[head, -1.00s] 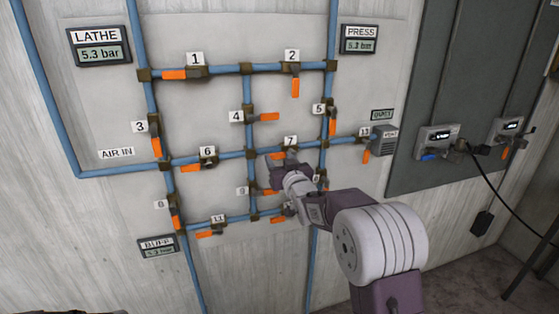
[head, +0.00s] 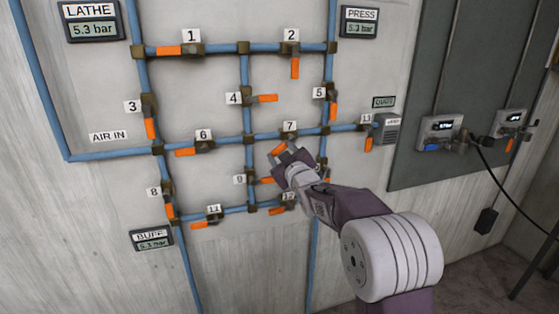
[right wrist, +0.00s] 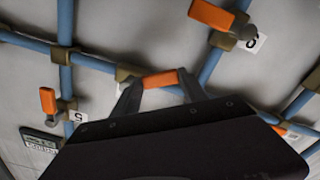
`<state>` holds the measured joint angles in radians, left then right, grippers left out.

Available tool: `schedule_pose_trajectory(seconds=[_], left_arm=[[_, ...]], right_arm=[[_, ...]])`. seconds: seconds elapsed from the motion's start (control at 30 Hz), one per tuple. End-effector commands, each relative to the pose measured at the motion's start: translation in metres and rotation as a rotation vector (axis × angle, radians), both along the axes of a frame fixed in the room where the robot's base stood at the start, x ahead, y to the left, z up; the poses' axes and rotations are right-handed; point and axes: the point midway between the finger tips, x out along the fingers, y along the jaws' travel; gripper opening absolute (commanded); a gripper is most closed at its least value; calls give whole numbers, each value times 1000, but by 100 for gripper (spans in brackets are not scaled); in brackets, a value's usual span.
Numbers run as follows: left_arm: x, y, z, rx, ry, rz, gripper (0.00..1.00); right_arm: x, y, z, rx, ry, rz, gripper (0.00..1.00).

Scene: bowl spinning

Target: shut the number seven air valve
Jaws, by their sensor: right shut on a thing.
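The valve tagged 7 (head: 290,127) sits on the middle blue pipe of the wall panel in the head view. Its orange handle (head: 279,148) slants down and left, off the line of the pipe. My right gripper (head: 283,156) reaches it from below right and is shut on the handle. In the right wrist view the orange handle (right wrist: 160,80) lies between the two dark fingertips. The gripper hides part of the handle. My left gripper is not in view.
Valve 9 (head: 240,179) and valve 12 (head: 289,197) are close below my gripper, and valve 5 (head: 319,93) is up to the right. The LATHE (head: 94,29) and PRESS (head: 362,28) displays read 5.3 bar. A grey cabinet (head: 440,80) stands right of the panel.

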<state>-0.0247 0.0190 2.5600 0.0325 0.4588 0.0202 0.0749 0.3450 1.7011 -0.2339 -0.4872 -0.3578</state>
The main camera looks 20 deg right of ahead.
Motion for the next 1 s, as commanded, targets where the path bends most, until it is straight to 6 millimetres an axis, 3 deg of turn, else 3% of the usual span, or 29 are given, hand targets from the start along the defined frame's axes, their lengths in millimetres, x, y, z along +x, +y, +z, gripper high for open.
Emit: schedule_pose_trajectory(seconds=[0.03,0.4,1.0], left_arm=[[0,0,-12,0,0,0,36],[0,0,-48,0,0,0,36],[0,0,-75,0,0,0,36]], right_arm=[[0,-2,-8,-44,-3,0,0],[0,-15,-20,-396,-13,-1,0],[1,-39,-27,-882,-28,0,0]])
